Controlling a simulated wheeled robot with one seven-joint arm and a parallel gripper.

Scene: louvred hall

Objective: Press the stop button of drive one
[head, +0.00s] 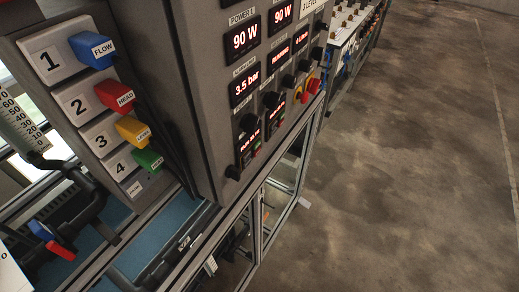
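The grey control panel (215,75) faces right and is seen at a steep angle. Low on it are two small drive units with red-lit displays, a nearer one (249,142) and a farther one (279,112). Tiny green and red spots, apparently buttons, show beside each display. Their labels are too small to read, so I cannot tell which unit is drive one or which button is stop. My gripper is not recognisable in this view.
Above the drives are red displays reading 90 W (243,39) and 3.5 bar (245,84), with black knobs. A red-and-yellow switch (312,86) sits at the panel's far edge. Coloured plugs, including a blue one (92,48), fill a numbered side panel. Bare concrete floor (410,170) lies open right.

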